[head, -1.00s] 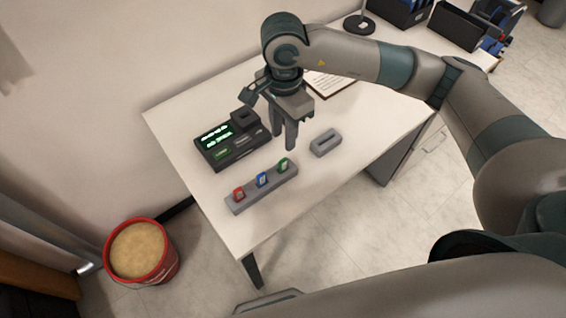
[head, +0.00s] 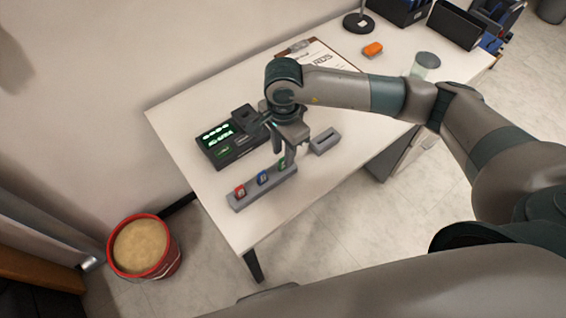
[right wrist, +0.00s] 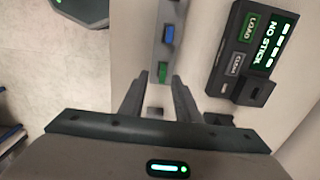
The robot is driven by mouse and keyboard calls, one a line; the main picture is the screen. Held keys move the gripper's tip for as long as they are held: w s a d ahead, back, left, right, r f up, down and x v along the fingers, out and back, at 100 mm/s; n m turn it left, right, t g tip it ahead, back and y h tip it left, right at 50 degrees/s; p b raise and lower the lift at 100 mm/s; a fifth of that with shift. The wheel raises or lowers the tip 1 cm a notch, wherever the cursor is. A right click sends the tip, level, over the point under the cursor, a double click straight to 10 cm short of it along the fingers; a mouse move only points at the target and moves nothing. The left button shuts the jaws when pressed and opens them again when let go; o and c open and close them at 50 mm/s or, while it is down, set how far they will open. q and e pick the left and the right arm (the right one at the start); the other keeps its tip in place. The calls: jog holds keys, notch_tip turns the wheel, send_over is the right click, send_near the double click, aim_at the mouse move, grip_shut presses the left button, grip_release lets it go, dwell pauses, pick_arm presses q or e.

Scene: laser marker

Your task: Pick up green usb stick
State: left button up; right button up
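The green usb stick (head: 282,163) stands at the right end of a grey rack (head: 238,205), partly hidden by my right gripper. In the right wrist view the green stick (right wrist: 163,72) appears just ahead of the fingertips, roughly between them. My right gripper (head: 284,158) points down over that end of the rack. Its two fingers (right wrist: 156,82) are apart with nothing held between them. A blue stick (head: 262,178) and a red stick (head: 240,191) stand in the same rack. My left gripper is not in view.
A black marking machine (head: 232,155) with a lit screen reading "NO STICK" (right wrist: 268,42) stands behind the rack. A grey slotted block (head: 325,141) lies right of the gripper.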

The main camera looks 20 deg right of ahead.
aim_at(283, 159)
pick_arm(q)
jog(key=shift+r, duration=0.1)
